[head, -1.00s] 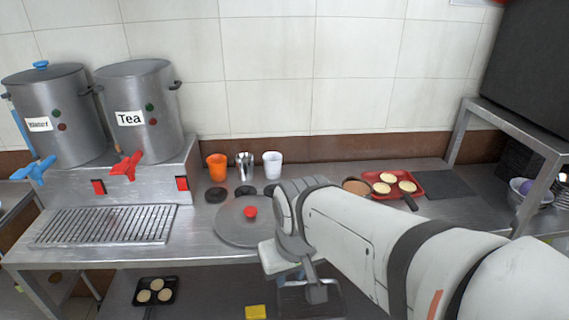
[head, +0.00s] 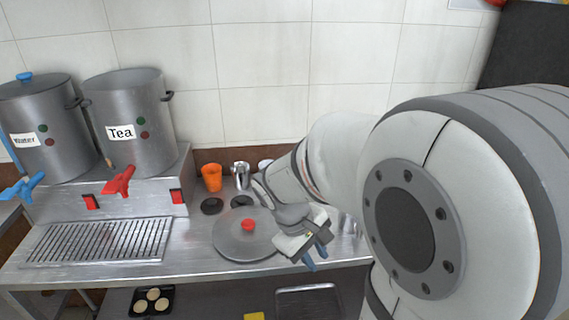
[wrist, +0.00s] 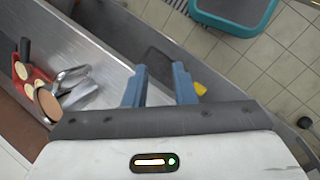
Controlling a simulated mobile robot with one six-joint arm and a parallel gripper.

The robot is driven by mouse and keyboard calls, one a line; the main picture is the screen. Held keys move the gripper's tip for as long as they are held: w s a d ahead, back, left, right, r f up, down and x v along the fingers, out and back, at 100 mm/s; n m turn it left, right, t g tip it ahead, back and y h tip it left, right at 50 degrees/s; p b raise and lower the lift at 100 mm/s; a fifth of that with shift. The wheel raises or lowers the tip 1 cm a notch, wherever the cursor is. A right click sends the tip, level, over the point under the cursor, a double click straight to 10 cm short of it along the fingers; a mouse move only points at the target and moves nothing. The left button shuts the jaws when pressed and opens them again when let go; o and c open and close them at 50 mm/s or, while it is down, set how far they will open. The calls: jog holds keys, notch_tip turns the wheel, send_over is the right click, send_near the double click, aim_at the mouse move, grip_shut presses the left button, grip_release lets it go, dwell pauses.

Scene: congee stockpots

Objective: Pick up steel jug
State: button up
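The steel jug (head: 240,173) stands upright on the steel counter in the head view, between an orange cup (head: 211,178) and a white cup (head: 265,165). My arm partly covers the white cup and comes close to the jug's right side. My gripper (head: 317,250) is to the right of and nearer than the jug, over the counter's front part, and does not touch it. Its blue fingers are apart and empty in the wrist view (wrist: 159,88). I cannot make out the jug in the wrist view.
A round steel lid with a red knob (head: 247,226) lies in front of the cups, with dark discs (head: 211,206) behind it. Water (head: 38,128) and Tea (head: 130,125) stockpots stand at left. The wrist view shows a red tray (wrist: 36,72) and shiny metal items (wrist: 75,82).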

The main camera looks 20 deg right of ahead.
jog(key=w+d+f+n+g+h+p, duration=0.1)
jog(key=w+d+f+n+h+p, duration=0.1)
jog(key=w+d+n+h+p, duration=0.25)
jog(key=w+d+f+n+g+h+p, duration=0.1)
jog(key=w+d+f+n+h, duration=0.25)
jog(key=w+d+n, duration=0.35)
jog(key=shift+m+h, duration=0.4)
jog(key=shift+m, duration=0.05)
jog(key=x, duration=0.3)
jog(key=p+x, duration=0.1)
jog(key=x, duration=0.4)
jog(key=shift+s+d+r+p, duration=0.1)
jog(key=shift+s+d+p, duration=0.25)
jog(key=shift+p, duration=0.05)
grip_shut()
